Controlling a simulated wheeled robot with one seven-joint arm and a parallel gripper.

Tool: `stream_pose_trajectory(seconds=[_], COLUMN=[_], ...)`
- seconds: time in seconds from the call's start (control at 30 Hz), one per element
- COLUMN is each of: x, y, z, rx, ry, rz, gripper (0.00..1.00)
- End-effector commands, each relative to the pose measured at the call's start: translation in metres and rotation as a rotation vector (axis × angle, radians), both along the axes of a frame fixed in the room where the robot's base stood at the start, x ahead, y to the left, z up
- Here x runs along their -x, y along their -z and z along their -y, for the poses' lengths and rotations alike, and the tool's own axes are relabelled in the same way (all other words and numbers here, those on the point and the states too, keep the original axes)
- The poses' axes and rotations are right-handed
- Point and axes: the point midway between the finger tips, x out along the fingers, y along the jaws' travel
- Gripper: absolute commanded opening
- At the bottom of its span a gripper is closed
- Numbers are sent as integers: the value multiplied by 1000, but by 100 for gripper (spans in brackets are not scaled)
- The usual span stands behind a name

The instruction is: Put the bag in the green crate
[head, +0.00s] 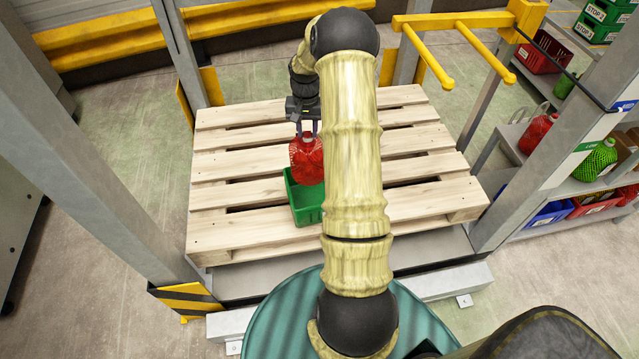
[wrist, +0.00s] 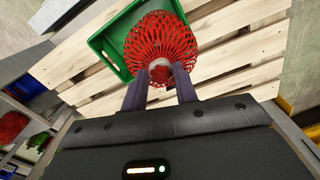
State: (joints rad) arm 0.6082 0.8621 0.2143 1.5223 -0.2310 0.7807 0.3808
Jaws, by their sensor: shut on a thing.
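The bag (head: 306,160) is a red net bag. It hangs from my gripper (head: 306,128), which is shut on its narrow top. The green crate (head: 308,207) stands on the wooden pallet, and in the head view the bag covers its far part. In the wrist view the bag (wrist: 160,42) spreads beyond the fingertips of my gripper (wrist: 160,78). The green crate (wrist: 97,42) shows behind it, to the left and above. The bag overlaps the crate in both views; I cannot tell how high its bottom is above the crate.
The wooden pallet (head: 235,165) has bare slats around the crate. Grey posts (head: 85,165) and yellow rails (head: 455,22) frame it. A shelf at right holds another red net bag (head: 537,132), a green net bag (head: 597,160), a blue crate (head: 550,214) and red crates.

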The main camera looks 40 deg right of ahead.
Motion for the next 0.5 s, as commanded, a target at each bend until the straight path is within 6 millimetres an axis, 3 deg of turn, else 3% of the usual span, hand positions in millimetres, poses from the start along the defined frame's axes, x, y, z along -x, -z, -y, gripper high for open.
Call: stream_pose_trajectory(seconds=[0.5], x=[0], y=[106], z=[0], rx=[-1], ry=[-1], rz=[-2], gripper=[0])
